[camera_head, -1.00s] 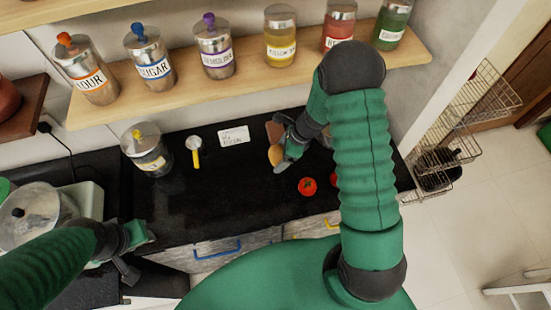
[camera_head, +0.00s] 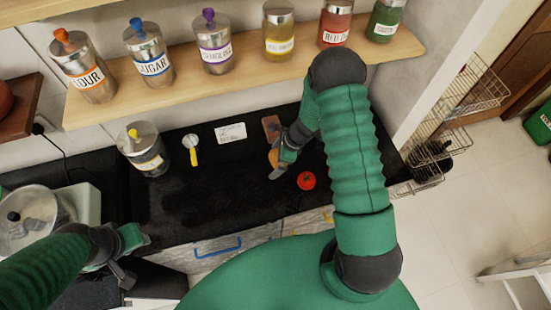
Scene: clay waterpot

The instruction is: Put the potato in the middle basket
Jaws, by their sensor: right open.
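The potato (camera_head: 273,157) is a tan-brown lump on the black counter (camera_head: 220,195), partly hidden by my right gripper (camera_head: 276,166). The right gripper is open at the potato, with one finger in front of it; I cannot tell if it touches. My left gripper (camera_head: 134,258) is at the lower left, near the counter's front edge and far from the potato. Its jaw state is unclear. Wire baskets (camera_head: 452,130) hang in a rack at the right, beyond the counter's end. The middle tier is hard to make out, and a lower one holds something dark.
A red tomato (camera_head: 306,181) lies close to the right gripper. A reddish-brown block (camera_head: 271,126) is behind it. A shelf (camera_head: 250,72) with several jars runs above the counter. A lidded jar (camera_head: 146,150), a yellow-handled tool (camera_head: 192,150) and a white card (camera_head: 230,132) are left of it.

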